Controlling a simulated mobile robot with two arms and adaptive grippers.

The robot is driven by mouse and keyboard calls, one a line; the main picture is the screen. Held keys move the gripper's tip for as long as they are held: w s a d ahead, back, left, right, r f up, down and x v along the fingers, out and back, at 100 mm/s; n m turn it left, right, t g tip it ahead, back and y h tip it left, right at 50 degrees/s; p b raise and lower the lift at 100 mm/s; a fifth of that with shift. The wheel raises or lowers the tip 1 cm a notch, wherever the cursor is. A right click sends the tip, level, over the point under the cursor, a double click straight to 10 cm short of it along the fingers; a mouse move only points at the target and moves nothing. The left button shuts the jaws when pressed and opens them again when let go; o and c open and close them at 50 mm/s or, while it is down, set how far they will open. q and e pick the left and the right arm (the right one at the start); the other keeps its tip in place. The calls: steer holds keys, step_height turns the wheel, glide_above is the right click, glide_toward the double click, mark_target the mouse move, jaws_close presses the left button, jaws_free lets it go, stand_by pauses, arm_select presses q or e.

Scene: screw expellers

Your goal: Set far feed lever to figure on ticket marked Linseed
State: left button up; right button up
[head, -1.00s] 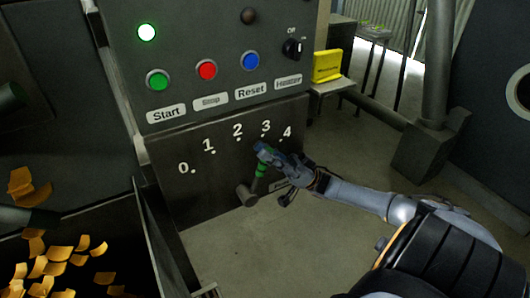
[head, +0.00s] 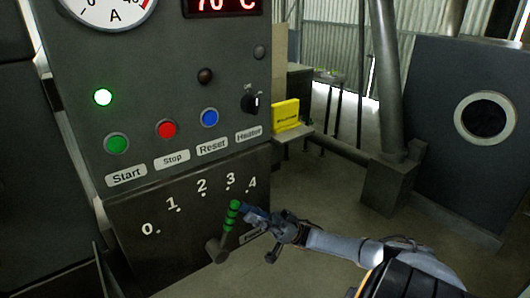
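The feed lever has a green banded grip (head: 232,214) on a grey pivot (head: 216,249), low on the dark panel. It leans up and right, its tip below the 3 and 4 end of the 0-to-4 scale (head: 202,186). I cannot tell the exact figure it points at. My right gripper (head: 253,214) is just right of the grip, its fingers close to it; contact and finger gap are unclear. A label (head: 254,233) under the gripper is partly hidden. No ticket marked Linseed can be made out. My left gripper is out of view.
Above the scale are Start, Stop and Reset buttons (head: 166,129), a Heater knob (head: 251,102), a lit green lamp (head: 103,97) and a gauge (head: 107,8). A yellow box (head: 285,115) sits on a stand to the right. The floor right of the panel is open.

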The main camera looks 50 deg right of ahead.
steer(key=v, duration=0.6)
steer(key=shift+f, duration=0.2)
steer(key=shift+d, duration=0.1)
